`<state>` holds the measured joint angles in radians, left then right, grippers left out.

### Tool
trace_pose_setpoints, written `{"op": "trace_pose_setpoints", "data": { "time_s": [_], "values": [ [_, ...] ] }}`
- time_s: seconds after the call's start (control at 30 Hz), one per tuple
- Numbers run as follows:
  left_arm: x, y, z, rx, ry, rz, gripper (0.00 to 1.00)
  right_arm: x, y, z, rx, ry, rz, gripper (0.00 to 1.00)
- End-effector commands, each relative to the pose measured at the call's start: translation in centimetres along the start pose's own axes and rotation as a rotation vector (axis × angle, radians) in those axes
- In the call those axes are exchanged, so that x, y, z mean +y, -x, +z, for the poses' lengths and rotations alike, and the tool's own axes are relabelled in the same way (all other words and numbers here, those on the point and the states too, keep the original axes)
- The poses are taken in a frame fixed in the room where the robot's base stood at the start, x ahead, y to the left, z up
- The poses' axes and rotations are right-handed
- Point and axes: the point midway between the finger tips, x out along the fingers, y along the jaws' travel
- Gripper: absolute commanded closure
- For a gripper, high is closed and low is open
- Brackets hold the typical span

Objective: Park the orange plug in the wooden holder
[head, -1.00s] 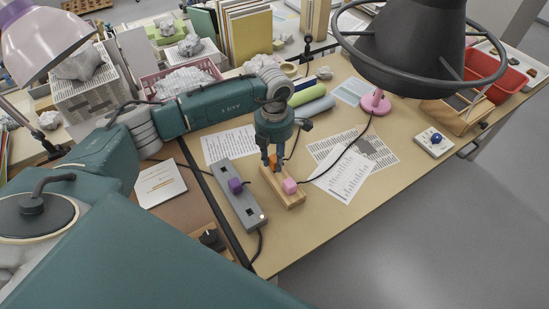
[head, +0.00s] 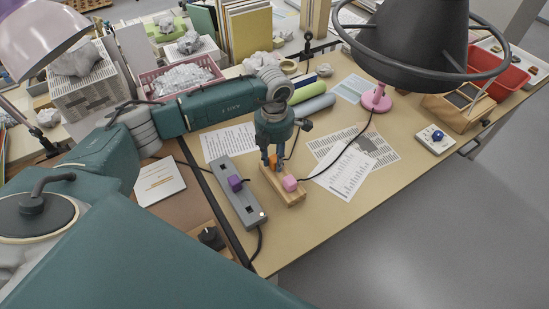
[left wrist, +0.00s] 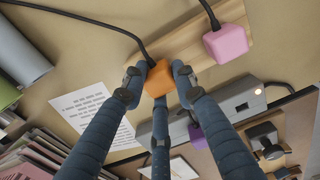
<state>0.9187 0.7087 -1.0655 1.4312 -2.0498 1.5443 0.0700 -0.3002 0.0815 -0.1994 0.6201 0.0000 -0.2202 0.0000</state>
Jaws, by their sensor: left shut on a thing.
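The orange plug (left wrist: 158,80) is between the fingers of my left gripper (left wrist: 160,85) in the left wrist view, with a dark cord at its top. In the head view my left gripper (head: 272,160) points down and is shut on the orange plug (head: 272,161). It is at the far end of the wooden holder (head: 293,198). The holder also shows in the left wrist view (left wrist: 184,42). A pink plug (head: 290,183) sits at the holder's near end. Whether the orange plug is fully seated is hidden by the fingers. My right gripper is not in view.
A grey power strip (head: 246,212) with a purple plug (head: 235,183) lies left of the holder. Printed sheets (head: 344,173) lie to the right. A pink lamp base (head: 377,100) stands farther back. The table front right of the holder is clear.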

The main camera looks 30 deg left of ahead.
Motion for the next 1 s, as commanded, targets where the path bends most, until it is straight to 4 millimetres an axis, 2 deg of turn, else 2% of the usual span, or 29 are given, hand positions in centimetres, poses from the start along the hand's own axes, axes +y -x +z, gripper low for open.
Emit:
{"op": "trace_pose_setpoints", "data": {
  "time_s": [0.3,0.33,0.4,0.63,0.7,0.73,1.0],
  "values": [
    [-0.04,-0.26,-0.07,0.002,0.000,-0.001,0.98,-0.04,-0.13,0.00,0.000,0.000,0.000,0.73],
    [-0.04,-0.25,-0.06,0.002,0.000,-0.001,0.67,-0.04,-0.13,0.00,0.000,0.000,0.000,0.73],
    [-0.03,-0.24,-0.05,0.002,0.000,0.000,0.53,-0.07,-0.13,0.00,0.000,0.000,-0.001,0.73],
    [-0.03,-0.21,-0.04,0.001,0.000,0.000,0.51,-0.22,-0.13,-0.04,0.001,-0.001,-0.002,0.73],
    [-0.03,-0.22,-0.04,0.001,0.000,0.000,0.37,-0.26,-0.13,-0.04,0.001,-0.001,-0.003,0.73],
    [-0.03,-0.21,-0.04,0.001,0.000,0.000,0.35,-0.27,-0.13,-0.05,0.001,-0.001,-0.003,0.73],
    [-0.02,-0.16,-0.03,0.001,0.000,0.000,0.35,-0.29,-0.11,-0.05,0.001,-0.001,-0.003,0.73]
  ]
}}
